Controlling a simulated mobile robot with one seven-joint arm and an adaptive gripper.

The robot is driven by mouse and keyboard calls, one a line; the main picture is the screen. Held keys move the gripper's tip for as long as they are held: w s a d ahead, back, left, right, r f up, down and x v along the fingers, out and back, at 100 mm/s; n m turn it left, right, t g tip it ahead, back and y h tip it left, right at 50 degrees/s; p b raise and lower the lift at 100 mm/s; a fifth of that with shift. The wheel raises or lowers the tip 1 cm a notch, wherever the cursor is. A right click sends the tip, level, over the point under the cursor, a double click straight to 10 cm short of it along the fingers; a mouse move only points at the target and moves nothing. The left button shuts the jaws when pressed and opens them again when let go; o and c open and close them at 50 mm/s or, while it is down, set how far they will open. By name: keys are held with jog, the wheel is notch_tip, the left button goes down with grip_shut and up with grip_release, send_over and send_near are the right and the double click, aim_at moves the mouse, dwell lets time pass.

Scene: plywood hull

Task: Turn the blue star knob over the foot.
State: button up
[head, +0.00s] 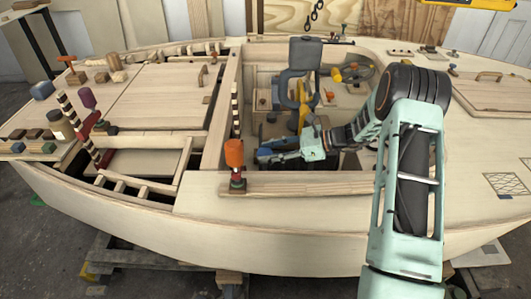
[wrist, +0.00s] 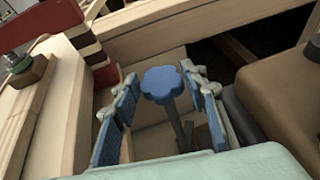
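The blue star knob (wrist: 161,84) shows in the wrist view, with a lobed top on a thin dark stem that runs down towards the gripper's base. My gripper (wrist: 164,92) is open, with one blue-padded finger to the left of the knob and one to the right. Gaps show on both sides, so neither finger appears to touch it. In the head view my gripper (head: 264,153) reaches left into the hull's cockpit, low by the near side. The foot is not clearly visible in either view.
An orange-topped post (head: 234,153) stands on the near cockpit edge, just left of my gripper. In the wrist view, a brown padded block (wrist: 280,95) lies close on the right and wooden walls on the left.

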grip_shut()
dwell(0.3)
jog(key=shift+r, duration=0.1)
jog(key=shift+m+t, duration=0.5)
jog(key=shift+s+m+t+h, duration=0.1)
jog(key=shift+m+t+h, duration=0.4)
jog(key=shift+m+t, duration=0.6)
grip_release()
